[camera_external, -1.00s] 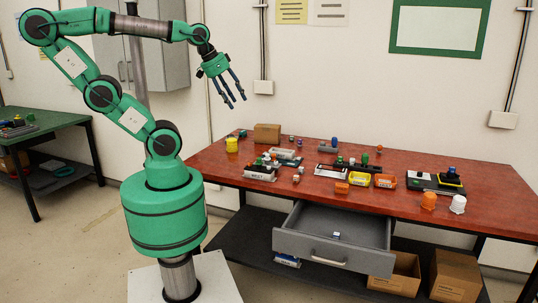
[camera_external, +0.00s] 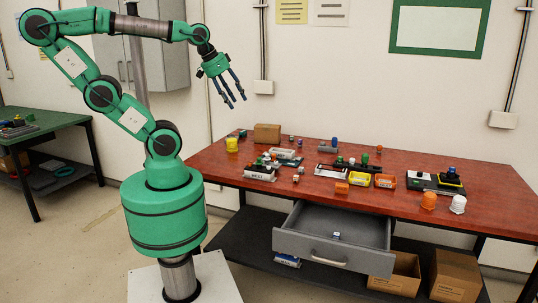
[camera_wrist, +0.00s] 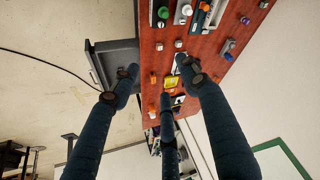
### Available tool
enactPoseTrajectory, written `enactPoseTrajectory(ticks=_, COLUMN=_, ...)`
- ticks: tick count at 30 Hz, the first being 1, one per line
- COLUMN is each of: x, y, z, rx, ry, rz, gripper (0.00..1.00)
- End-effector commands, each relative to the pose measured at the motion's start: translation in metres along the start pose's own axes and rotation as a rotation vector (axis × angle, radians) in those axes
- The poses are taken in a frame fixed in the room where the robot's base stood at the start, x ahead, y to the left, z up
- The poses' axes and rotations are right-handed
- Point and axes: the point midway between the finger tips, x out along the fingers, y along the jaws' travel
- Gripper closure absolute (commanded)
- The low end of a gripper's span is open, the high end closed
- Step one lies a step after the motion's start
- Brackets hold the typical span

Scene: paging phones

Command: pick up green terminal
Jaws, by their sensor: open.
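Several small parts with green tops lie on the red table (camera_external: 490,205), and I cannot tell which is the green terminal. One green piece (camera_external: 365,159) stands mid-table behind the yellow bin, and another (camera_external: 242,133) is at the far left edge. In the wrist view, a green knob (camera_wrist: 163,12) shows near the top edge, beside a white-topped one. My gripper (camera_external: 235,94) is open and empty, high above the table's left part, with its dark fingers spread downward. The wrist view also shows my gripper (camera_wrist: 157,82), with nothing between its fingers.
A grey drawer (camera_external: 318,249) stands open below the table's front edge. The front right of the tabletop is mostly clear.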

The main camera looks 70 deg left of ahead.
Motion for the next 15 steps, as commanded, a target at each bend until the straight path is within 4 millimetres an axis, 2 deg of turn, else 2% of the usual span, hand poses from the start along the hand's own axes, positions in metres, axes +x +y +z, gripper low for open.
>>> enactPoseTrajectory(ticks=8, x=0.0, y=0.0, z=-0.001, rx=-0.002, ry=-0.001, rz=-0.001, gripper=0.55)
enactPoseTrajectory(ticks=15, x=-0.003, y=-0.005, z=-0.021, rx=-0.026, ry=-0.014, rz=-0.007, gripper=0.55)
